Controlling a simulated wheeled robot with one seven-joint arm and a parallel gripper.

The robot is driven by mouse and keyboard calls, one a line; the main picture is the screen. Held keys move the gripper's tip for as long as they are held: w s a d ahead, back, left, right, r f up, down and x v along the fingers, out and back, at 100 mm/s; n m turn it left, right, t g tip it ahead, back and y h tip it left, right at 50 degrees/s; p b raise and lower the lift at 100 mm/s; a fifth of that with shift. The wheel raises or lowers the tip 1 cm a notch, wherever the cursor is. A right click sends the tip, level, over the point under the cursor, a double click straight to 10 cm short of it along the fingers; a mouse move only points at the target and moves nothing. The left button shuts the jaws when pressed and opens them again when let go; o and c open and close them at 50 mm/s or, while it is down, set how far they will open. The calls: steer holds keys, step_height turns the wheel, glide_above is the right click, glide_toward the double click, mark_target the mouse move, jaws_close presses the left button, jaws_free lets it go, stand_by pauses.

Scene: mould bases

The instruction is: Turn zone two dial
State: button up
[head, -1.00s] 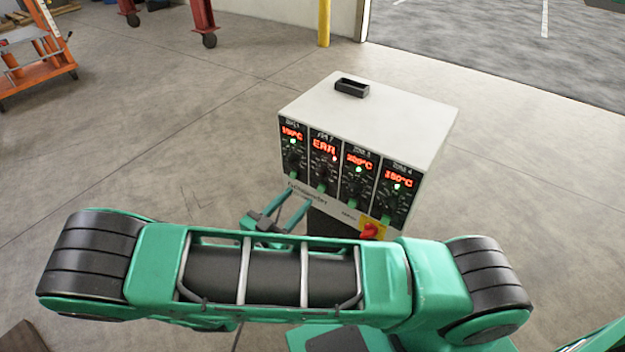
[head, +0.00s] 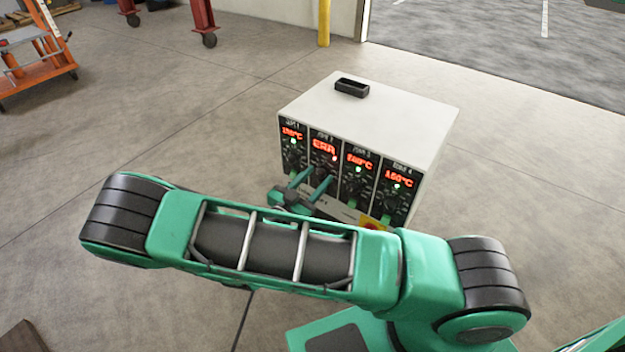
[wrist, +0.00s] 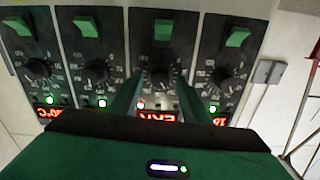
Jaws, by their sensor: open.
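The controller box (head: 385,105) is white, with four black panels on its front. The second panel from the left has a red display (head: 324,147) reading ERR and a red light. My gripper (head: 321,174) is open at that panel, its two green fingers pointing at the dial area. The wrist view is upside down relative to the panels. There the black zone two dial (wrist: 162,72) lies between my fingertips (wrist: 162,78), one on each side. I cannot tell whether either finger touches it. A green switch (wrist: 164,29) shows beyond the dial.
The dials of zone one (wrist: 230,76) and zone three (wrist: 97,72) flank the fingers closely. A red knob on a yellow plate (head: 373,223) is partly hidden by my arm. A small black tray (head: 351,87) lies on top of the box.

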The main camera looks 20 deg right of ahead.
steer(key=c, duration=1.1)
steer(key=shift+o, duration=0.2)
steer(key=shift+a, duration=0.3)
steer(key=shift+d, duration=0.2)
steer(key=shift+n, duration=0.3)
